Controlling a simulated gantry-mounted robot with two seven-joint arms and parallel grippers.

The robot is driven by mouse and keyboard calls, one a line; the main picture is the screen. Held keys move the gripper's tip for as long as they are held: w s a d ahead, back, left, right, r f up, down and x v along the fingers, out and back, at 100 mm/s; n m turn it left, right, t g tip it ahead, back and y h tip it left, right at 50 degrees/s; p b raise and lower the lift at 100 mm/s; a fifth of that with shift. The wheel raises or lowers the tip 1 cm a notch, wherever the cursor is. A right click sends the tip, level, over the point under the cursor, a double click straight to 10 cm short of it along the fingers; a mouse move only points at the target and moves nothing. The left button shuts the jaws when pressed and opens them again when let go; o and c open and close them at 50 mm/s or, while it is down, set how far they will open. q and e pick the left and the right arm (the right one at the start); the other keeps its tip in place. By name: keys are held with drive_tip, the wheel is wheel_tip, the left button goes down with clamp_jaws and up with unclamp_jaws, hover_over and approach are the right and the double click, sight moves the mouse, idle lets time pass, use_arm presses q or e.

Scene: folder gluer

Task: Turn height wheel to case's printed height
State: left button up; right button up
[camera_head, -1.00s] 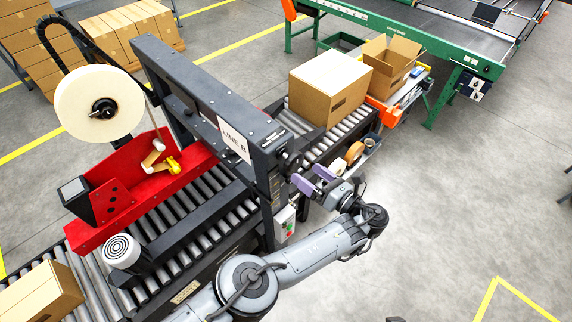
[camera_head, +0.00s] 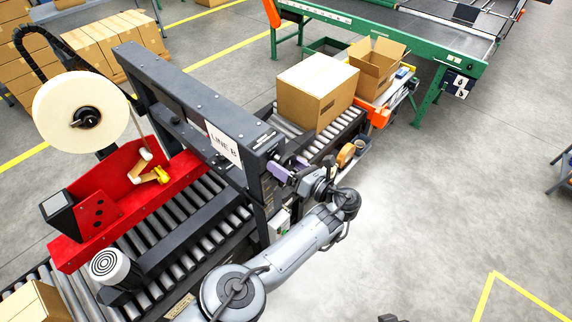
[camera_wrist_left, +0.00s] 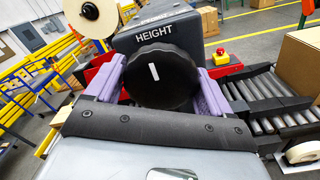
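The height wheel (camera_wrist_left: 160,78) is a round black knob with a white mark, under a dark panel labelled HEIGHT (camera_wrist_left: 155,36) in the left wrist view. The mark is tilted slightly off vertical. My left gripper (camera_head: 286,168) is at the near end of the machine's crossbeam. Its two purple fingers stand wide apart, one on each side of the wheel; I cannot tell whether they touch it. In the head view the gripper mostly hides the wheel. A closed cardboard case (camera_head: 316,90) stands on the rollers beyond the crossbeam. Its print is too small to read.
The black crossbeam (camera_head: 190,105) carries a LINE B sign (camera_head: 223,144). A red tape head (camera_head: 125,200) with a large tape roll (camera_head: 80,113) is on the left. An open carton (camera_head: 376,65) and tape rolls (camera_head: 346,155) lie beyond my gripper.

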use_arm(q)
drive_tip(key=c, duration=0.6)
drive_tip(key=shift+n, duration=0.4)
